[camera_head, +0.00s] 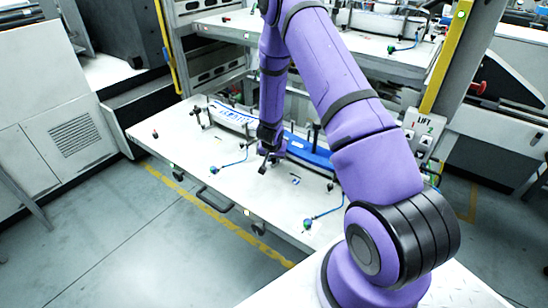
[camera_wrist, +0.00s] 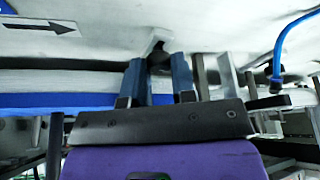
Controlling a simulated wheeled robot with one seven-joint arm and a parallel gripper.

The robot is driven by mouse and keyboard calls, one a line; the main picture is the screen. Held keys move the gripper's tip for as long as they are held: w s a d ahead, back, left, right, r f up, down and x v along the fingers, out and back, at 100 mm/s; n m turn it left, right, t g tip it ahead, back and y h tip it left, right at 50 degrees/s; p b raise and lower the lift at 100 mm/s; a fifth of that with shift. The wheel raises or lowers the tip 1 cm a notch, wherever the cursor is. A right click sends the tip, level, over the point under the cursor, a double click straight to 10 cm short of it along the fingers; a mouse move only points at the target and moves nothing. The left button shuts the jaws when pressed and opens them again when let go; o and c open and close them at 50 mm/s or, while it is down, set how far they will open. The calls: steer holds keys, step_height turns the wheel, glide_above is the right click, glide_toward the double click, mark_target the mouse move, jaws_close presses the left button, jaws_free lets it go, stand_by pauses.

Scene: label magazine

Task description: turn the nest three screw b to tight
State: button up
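My gripper (camera_head: 268,160) reaches down over the white work table, near the right end of the white strip and the left end of the blue one. In the wrist view my gripper (camera_wrist: 159,62) has its two fingers apart, on either side of a small dark screw or knob (camera_wrist: 160,52) on a pale mount. The knob seems to fill the gap at the fingertips. Whether the fingers press on it cannot be told. No nest number or screw letter is readable, and the knob's turn position does not show. My gripper hides that spot in the head view.
The white table (camera_head: 180,150) carries a white printed strip (camera_head: 232,118), a blue strip (camera_head: 310,150), several dark posts and blue cables (camera_head: 325,213). A black arrow label (camera_wrist: 40,26) shows in the wrist view. A LIFT button box (camera_head: 422,130) is at the right. The table's front left is mostly clear.

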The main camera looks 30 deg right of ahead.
steer(key=shift+a, duration=0.1)
steer(key=shift+s+f+m+g+h, duration=0.1)
steer(key=shift+m+g+h, duration=0.2)
steer(key=shift+m, duration=0.6)
steer(key=shift+s+f+m+g+h, duration=0.1)
steer(key=shift+m+g, duration=0.3)
steer(key=shift+m, duration=0.5)
steer(key=shift+w+r+m, duration=0.15)
steer(key=shift+m, duration=0.35)
steer(key=o, duration=0.9)
steer(key=shift+w+r, duration=0.1)
steer(key=v, duration=1)
steer(key=shift+a+r, duration=0.15)
steer(key=shift+r, duration=0.15)
